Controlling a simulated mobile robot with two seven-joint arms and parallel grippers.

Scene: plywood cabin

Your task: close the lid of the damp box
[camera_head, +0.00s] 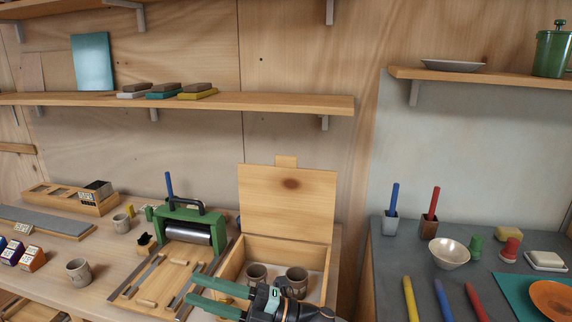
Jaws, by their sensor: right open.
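The damp box (322,258) is a pale wooden box near the right end of the wooden bench. Its lid (288,205) stands raised at the back edge, nearly upright, with a tab on top and a dark knot in its face. Two grey-brown cups, one at the left (257,275) and one at the right (296,281), are inside the box. My right gripper (192,288) is in front of the box, its two green fingers pointing left and spread apart, with nothing between them. It hides part of the box's front. My left gripper is not in view.
A green press with a roller (188,233) stands left of the box. A cup (79,271) is on the bench at left. A shelf (180,101) runs above. A grey counter (390,270) with a bowl (449,253) and coloured sticks lies at right.

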